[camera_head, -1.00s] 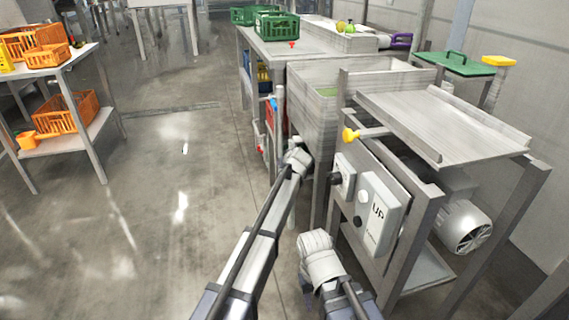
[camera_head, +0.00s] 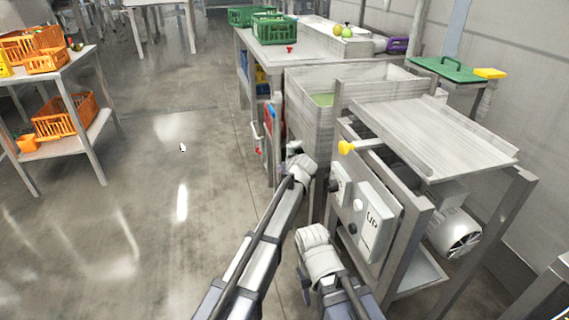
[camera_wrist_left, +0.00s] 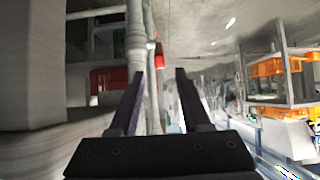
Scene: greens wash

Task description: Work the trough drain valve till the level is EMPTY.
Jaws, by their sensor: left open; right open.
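The grey trough (camera_head: 305,88) stands right of centre in the head view, with green showing inside it. A pale upright pipe (camera_wrist_left: 136,40) with a small red part (camera_wrist_left: 158,50) shows beyond my left fingers in the left wrist view. I cannot tell whether that red part is the valve handle. My left gripper (camera_wrist_left: 160,75) is open, with nothing held between its fingers. In the head view my left wrist is beside the trough's near legs, its fingers mostly hidden. My right gripper (camera_head: 313,238) is open, low in front of the control box. No level reading is legible.
A control box marked UP (camera_head: 368,222) and a yellow knob (camera_head: 346,147) are on the machine frame at right. A motor (camera_head: 455,233) sits below the sloped tray (camera_head: 435,135). Green crates (camera_head: 274,27) stand on the back table. The floor at left is open.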

